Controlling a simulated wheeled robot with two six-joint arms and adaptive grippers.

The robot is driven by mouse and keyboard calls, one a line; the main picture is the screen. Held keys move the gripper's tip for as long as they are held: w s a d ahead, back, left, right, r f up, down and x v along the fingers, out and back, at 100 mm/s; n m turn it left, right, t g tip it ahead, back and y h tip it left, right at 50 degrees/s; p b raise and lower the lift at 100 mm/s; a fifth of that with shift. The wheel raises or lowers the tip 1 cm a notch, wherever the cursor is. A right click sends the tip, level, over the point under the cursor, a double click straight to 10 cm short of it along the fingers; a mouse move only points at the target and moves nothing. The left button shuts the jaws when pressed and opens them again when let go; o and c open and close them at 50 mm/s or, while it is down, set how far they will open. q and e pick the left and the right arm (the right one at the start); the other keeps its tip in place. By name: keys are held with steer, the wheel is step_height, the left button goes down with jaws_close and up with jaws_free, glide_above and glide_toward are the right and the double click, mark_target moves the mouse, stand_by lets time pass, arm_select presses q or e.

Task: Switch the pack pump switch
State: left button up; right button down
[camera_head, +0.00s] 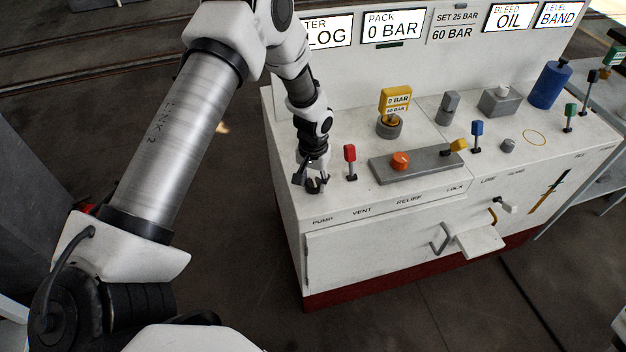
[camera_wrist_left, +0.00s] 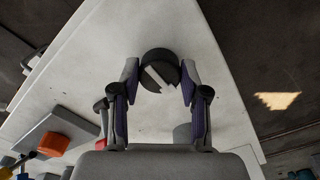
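The pump switch is a black round knob with a pale bar across its face (camera_wrist_left: 160,72). It stands on the white bench top above the PUMP label (camera_head: 322,221). My left gripper (camera_head: 313,186) is over the bench's left front corner, and it hides most of the switch in the head view. In the left wrist view its two fingers (camera_wrist_left: 159,84) are apart, one on each side of the knob. I cannot tell if the pads touch it. My right gripper is in neither view.
A red lever (camera_head: 350,154) stands just right of my left gripper. Beyond it are a grey plate (camera_head: 418,165) with an orange knob (camera_head: 400,160) and a yellow gauge (camera_head: 396,101). The display panel (camera_head: 440,62) rises behind. Open floor lies left of the bench.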

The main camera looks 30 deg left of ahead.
arm_select(q)
steer(key=shift+f, duration=0.1)
steer(key=shift+m, duration=0.5)
steer(key=m, duration=0.4)
steer(key=shift+a+m, duration=0.1)
steer(key=shift+m, duration=0.2)
steer(key=m+b, duration=0.1)
steer(key=m, duration=0.5)
steer(key=shift+m, duration=0.3)
